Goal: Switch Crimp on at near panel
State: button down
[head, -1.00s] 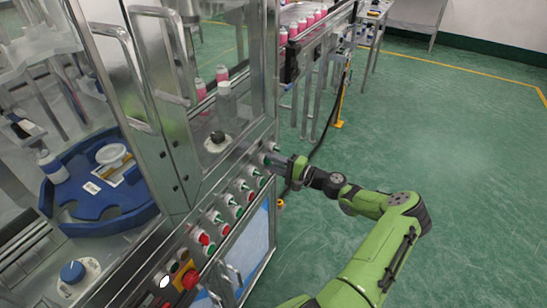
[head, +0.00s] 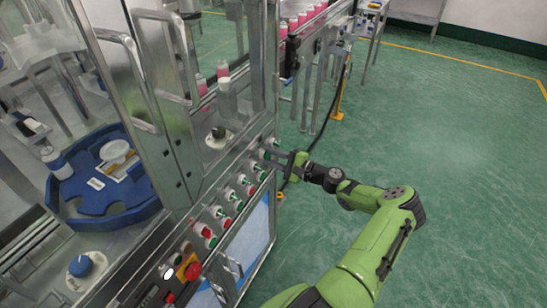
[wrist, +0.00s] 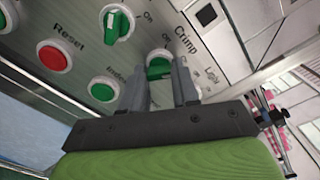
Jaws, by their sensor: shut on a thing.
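The Crimp knob (wrist: 158,66) is a white-rimmed round switch with a green lever, under the "Crimp" label in the wrist view. My gripper (wrist: 160,78) has its two grey fingers on either side of this knob and is shut on it. The fingers partly hide the knob, so its exact setting is hard to read. In the head view my gripper (head: 273,155) is at the far end of the panel's row of controls, its fingers against the panel (head: 213,195).
A second green knob (wrist: 117,24) and a red Reset button (wrist: 55,57) sit left in the wrist view. Several red and green controls run along the panel towards a red emergency button (head: 192,271). The green floor (head: 440,150) to the right is clear.

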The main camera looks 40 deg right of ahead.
jog(key=shift+f, duration=0.1)
jog(key=c, duration=0.8)
grip_release()
jog(key=shift+c, duration=0.2)
jog(key=v, duration=1.5)
jog(key=shift+s+p, duration=0.4)
jog(key=shift+d, duration=0.1)
